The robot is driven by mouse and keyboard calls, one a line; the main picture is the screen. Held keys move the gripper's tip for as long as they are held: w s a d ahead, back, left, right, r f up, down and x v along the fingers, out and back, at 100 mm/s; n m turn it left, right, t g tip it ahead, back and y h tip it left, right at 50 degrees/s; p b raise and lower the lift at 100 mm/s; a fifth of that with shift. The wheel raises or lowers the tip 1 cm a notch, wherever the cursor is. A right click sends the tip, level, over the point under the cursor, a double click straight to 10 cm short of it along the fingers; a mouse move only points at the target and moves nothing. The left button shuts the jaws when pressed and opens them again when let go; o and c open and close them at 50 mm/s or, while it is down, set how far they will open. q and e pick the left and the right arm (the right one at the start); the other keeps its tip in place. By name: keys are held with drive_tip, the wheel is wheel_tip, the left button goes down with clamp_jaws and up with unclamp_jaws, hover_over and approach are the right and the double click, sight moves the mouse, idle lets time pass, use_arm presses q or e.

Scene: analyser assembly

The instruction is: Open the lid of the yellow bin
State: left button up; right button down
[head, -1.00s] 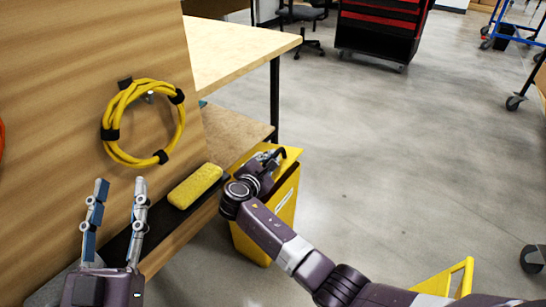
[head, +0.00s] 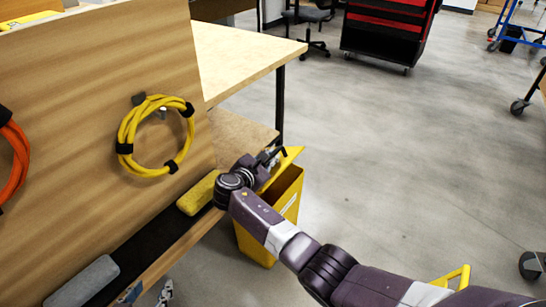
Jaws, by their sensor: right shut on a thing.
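The yellow bin (head: 286,205) stands on the floor beside the wooden workbench. Its lid (head: 283,167) is tilted up at an angle, and part of the bin's dark inside shows below it. My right gripper (head: 271,155) is at the lid's edge and is shut on it; its own wrist hides part of the contact. My arm covers part of the bin's front. My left gripper (head: 148,294) shows only its fingertips at the bottom edge of the view; they are apart, with nothing seen between them.
A yellow sponge-like block (head: 199,192) and a grey block (head: 85,283) lie on the black ledge of the bench. A yellow cable coil (head: 128,147) and an orange one (head: 17,160) hang on the wooden panel.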

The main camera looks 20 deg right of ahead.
drive_tip(key=shift+w+a+r, duration=0.1)
drive_tip(key=shift+w+a, duration=0.05)
drive_tip(key=shift+a, duration=0.05)
drive_tip(key=c, duration=2.2)
unclamp_jaws()
drive_tip(key=shift+c, duration=0.2)
drive_tip(key=v, duration=1.2)
